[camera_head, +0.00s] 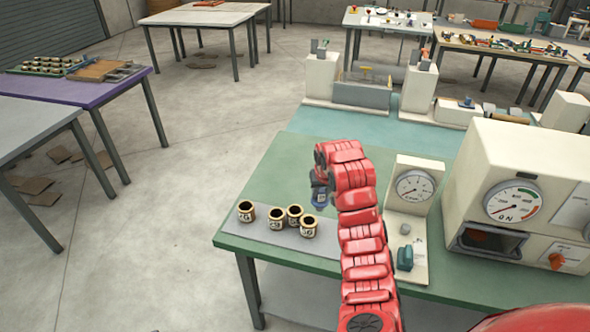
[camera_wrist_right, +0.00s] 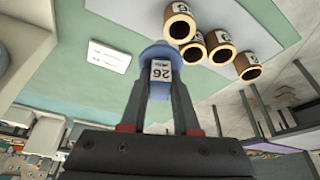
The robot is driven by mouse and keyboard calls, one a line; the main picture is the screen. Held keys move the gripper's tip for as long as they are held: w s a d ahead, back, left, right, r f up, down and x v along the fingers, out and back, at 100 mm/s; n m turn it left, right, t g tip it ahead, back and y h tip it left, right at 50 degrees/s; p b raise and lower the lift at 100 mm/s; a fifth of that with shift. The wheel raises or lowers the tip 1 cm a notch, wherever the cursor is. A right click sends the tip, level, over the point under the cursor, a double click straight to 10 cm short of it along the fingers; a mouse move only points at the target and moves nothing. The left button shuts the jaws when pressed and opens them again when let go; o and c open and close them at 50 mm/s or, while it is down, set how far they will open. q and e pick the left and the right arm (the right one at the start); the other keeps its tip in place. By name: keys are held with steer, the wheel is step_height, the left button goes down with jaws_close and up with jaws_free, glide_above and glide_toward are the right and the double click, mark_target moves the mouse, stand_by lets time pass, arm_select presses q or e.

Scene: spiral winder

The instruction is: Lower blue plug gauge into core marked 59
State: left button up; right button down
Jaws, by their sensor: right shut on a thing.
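My right gripper (camera_head: 322,180) is shut on the blue plug gauge (camera_wrist_right: 161,53), which has a round blue end and a white tag that seems to read 26. Several tan cores with dark open bores stand upright on a grey mat (camera_head: 275,240). The rightmost core (camera_head: 309,227) has a tag that may read 59, but it is too small to be sure. My left gripper is out of view.
A dial gauge stand (camera_head: 414,188) is right of my right arm. A large cream machine with a dial (camera_head: 530,180) stands farther right. The green table (camera_head: 258,185) is clear behind the cores. A white card (camera_wrist_right: 110,56) lies on the table in the wrist view.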

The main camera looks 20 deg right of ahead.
steer(key=w+a+r+n+y+p, duration=0.1)
steer(key=w+a+r+n+p, duration=0.25)
steer(key=w+a, duration=0.3)
steer(key=shift+n, duration=0.35)
steer(key=shift+d+f+b, duration=0.15)
steer(key=shift+f+b, duration=0.15)
steer(key=shift+f, duration=2.65)
steer(key=shift+d+f+b, duration=0.15)
steer(key=shift+f+b, duration=0.1)
steer(key=shift+f, duration=2.65)
steer(key=c, duration=0.6)
jaws_free()
steer(key=shift+r, duration=0.1)
